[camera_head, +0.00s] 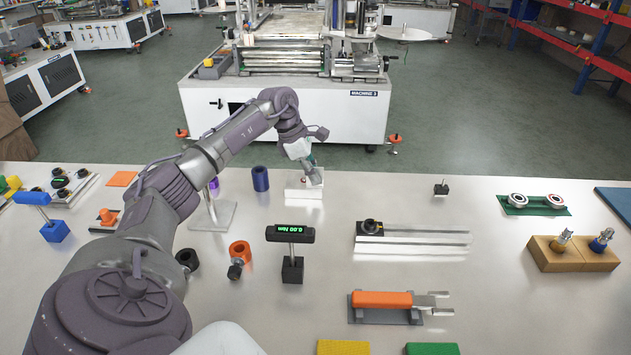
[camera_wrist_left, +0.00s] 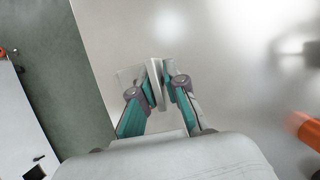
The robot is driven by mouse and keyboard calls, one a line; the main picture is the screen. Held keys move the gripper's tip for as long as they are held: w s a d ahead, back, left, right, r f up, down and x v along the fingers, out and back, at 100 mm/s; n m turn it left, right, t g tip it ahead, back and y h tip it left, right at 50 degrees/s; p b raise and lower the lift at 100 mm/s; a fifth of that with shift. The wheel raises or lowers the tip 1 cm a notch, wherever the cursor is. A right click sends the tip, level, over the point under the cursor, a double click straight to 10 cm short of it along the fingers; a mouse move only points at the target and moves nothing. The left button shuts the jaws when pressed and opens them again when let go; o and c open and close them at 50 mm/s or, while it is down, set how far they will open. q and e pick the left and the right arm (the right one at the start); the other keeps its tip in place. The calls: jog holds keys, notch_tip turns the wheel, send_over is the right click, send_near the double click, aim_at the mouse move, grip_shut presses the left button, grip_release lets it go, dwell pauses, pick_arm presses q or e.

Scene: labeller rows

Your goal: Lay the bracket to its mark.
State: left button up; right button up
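The bracket (camera_head: 303,190) is a pale metal piece with a flat plate and an upright flange, near the far edge of the table in the head view. In the left wrist view the bracket (camera_wrist_left: 155,82) shows between the fingertips, with its plate spreading to the left. My left gripper (camera_head: 314,176) points down at it, and in the left wrist view the gripper (camera_wrist_left: 160,80) has its fingers drawn in on the upright flange. Whether the bracket touches the table is hard to tell. I cannot make out its mark. My right gripper is not in view.
A blue cylinder (camera_head: 261,179) stands left of the bracket. A torque display (camera_head: 290,234) on a black block stands nearer. Metal rails (camera_head: 412,243) and an orange-handled tool (camera_head: 384,300) lie to the right. The table right of the bracket is clear up to a small black block (camera_head: 441,190).

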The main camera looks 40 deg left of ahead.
pick_arm(q)
jog(key=o, duration=0.3)
jog(key=shift+r, duration=0.1)
jog(key=v, duration=1.2)
jog(key=shift+a, duration=0.1)
